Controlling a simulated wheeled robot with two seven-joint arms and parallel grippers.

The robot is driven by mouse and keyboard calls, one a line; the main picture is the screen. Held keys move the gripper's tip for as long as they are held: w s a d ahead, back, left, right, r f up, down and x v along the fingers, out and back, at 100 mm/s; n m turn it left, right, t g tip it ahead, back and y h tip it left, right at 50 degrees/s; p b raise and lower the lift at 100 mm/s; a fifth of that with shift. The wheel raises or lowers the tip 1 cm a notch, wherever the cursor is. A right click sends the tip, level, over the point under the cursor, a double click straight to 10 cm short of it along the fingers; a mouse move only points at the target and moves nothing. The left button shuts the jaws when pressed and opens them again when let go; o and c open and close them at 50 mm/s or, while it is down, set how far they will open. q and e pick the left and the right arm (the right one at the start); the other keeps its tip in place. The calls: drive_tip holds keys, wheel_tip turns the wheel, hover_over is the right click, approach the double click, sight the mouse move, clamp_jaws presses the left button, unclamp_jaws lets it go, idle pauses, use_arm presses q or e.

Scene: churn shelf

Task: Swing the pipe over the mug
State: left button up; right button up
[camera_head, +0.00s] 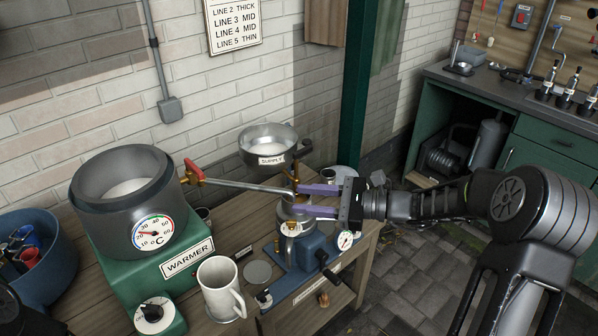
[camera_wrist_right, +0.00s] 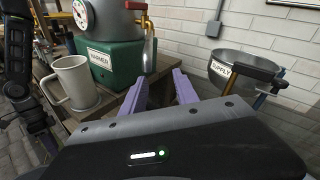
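The metal pipe (camera_head: 245,186) runs right from the red-handled valve (camera_head: 194,173) beside the warmer pot (camera_head: 118,212). Its far end reaches the purple fingers of my right gripper (camera_head: 296,199). The fingers are spread apart, and I cannot tell whether the pipe's end lies between them or touches one. The light grey mug (camera_head: 222,288) stands upright in front of the warmer, left of and nearer than the pipe's end. The mug also shows in the right wrist view (camera_wrist_right: 70,85), where the open fingers (camera_wrist_right: 160,85) have a visible gap.
The supply bowl (camera_head: 268,146) stands behind my right gripper, with brass fittings close to its fingers. A blue crank machine (camera_head: 308,250) sits below them. A blue tub (camera_head: 40,235) is at the left. A green post (camera_head: 358,90) rises behind the bench.

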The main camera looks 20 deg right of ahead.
sight(270, 188)
drive_tip(key=r, duration=0.1)
drive_tip(key=s+r+y, duration=0.1)
drive_tip(key=a+r, duration=0.1)
drive_tip(key=shift+s+r, duration=0.15)
drive_tip(key=shift+s, duration=0.25)
drive_tip(key=shift+w+a, duration=0.45)
drive_tip(key=shift+a, duration=0.15)
drive_tip(key=p+x, duration=0.1)
drive_tip(key=x, duration=0.5)
drive_tip(key=shift+w+a+p, duration=0.15)
drive_tip(key=shift+a+p, duration=0.1)
drive_tip(key=shift+p, duration=0.15)
use_arm(q)
drive_tip(key=shift+s+a+r, duration=0.1)
drive_tip(key=shift+s+r, duration=0.1)
drive_tip(key=shift+r, duration=0.25)
drive_tip(key=shift+s+a+r, duration=0.1)
drive_tip(key=shift+s+r, duration=0.05)
drive_tip(key=shift+r, duration=0.3)
use_arm(e)
drive_tip(key=shift+c, duration=0.4)
clamp_jaws()
